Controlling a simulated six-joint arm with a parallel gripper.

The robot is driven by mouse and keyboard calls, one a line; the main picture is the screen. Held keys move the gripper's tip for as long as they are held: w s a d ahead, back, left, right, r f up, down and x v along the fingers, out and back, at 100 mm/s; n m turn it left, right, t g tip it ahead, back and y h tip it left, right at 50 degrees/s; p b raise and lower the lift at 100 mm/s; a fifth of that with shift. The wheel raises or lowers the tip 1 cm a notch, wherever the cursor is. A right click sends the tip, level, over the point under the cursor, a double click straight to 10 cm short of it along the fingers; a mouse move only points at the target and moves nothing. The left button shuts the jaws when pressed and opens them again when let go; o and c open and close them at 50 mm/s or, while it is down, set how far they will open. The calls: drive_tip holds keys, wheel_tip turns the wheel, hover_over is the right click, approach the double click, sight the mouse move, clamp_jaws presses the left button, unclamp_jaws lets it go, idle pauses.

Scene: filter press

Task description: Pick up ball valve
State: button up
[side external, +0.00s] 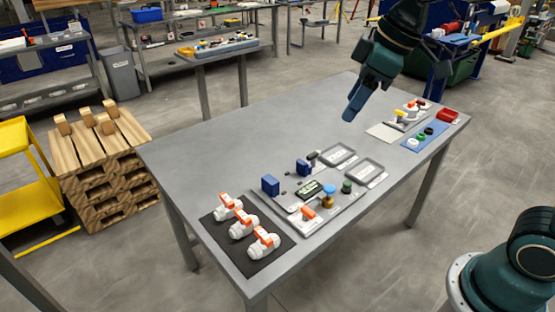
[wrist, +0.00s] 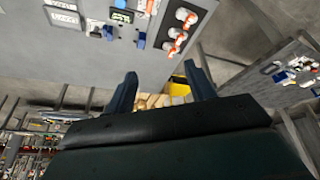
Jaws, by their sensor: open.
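Several white ball valves with orange handles stand in a row on a black mat (side external: 282,249) at the table's near left corner. They are a near valve (side external: 264,243), a middle valve (side external: 243,226) and a far valve (side external: 228,207). The valves (wrist: 178,33) also show near the top of the wrist view. My gripper (side external: 350,115) is over the far part of the table, well away from the valves, with its blue fingers pointing down. In the wrist view the two fingers (wrist: 162,90) are spread apart with nothing held between them.
Beside the mat lies a grey board (side external: 345,205) with blue blocks, a small display, labelled trays and another orange-handled part. The table's middle and left are clear.

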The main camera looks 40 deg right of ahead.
drive_tip(key=w+a+f+n+g, duration=0.1)
drive_tip(key=w+a+f+n, duration=0.2)
drive_tip(key=w, duration=0.6)
drive_tip(key=n+g+y, duration=0.3)
drive_tip(key=n, duration=0.5)
hover_over(227, 198)
drive_tip(key=d, duration=0.5)
wheel_tip(227, 198, down, 19)
drive_tip(key=shift+x, duration=4.4)
drive_tip(key=shift+a, duration=0.1)
drive_tip(key=shift+x, duration=2.6)
drive_tip(key=c, duration=0.7)
